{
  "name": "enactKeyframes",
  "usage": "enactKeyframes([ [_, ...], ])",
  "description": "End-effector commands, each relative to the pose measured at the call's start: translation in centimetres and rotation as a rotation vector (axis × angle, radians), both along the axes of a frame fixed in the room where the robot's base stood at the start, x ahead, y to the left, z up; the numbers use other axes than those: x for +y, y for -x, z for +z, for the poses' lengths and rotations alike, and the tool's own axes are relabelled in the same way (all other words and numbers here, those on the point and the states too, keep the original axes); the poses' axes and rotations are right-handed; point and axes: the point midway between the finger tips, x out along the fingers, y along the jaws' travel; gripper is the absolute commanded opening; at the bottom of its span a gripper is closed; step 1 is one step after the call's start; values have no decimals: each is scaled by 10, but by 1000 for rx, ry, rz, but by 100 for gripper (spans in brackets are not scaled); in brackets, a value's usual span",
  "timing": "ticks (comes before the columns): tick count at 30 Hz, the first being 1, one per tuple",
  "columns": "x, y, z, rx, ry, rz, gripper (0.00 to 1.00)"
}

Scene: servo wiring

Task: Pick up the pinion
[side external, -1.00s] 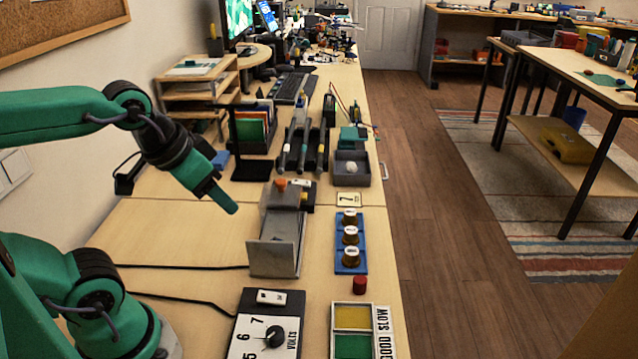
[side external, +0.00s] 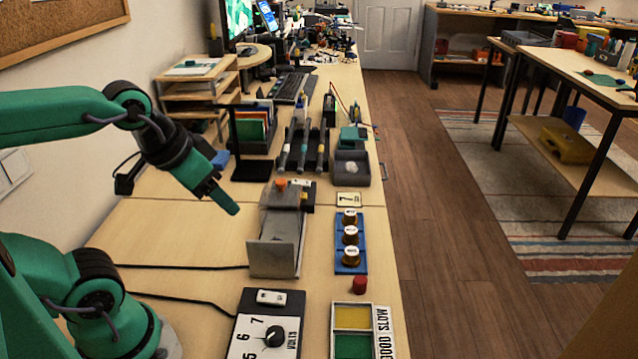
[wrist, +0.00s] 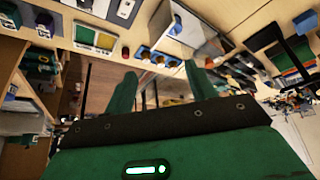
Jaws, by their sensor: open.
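No part is plainly a pinion, and I cannot tell which thing it is. Several small parts stand on the bench: brass pieces with white labelled tops (side external: 350,236) in a row on a blue holder (side external: 341,269), and a small red cylinder (side external: 360,285) just in front of it. The brass pieces also show in the wrist view (wrist: 160,60), beyond my fingers, with the red cylinder (wrist: 125,52) to their left. My gripper (side external: 226,201) is in the air, left of and above the grey metal chute. Its two fingers are apart and empty in the wrist view (wrist: 160,88).
The grey chute (side external: 272,258) stands between my gripper and the blue holder. A volts dial box (side external: 248,345) and a yellow-and-green tray (side external: 353,317) are in front. A black stand (side external: 235,145), pen-like tools (side external: 302,150) and a grey bin (side external: 352,177) stand behind.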

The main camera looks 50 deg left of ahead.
Motion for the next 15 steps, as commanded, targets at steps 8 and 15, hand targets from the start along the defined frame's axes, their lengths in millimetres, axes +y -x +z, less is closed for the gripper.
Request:
enactKeyframes([
  [8,0,-1,0,1,0,-1,55],
  [15,-1,-12,4,22,-13,-28,55],
])
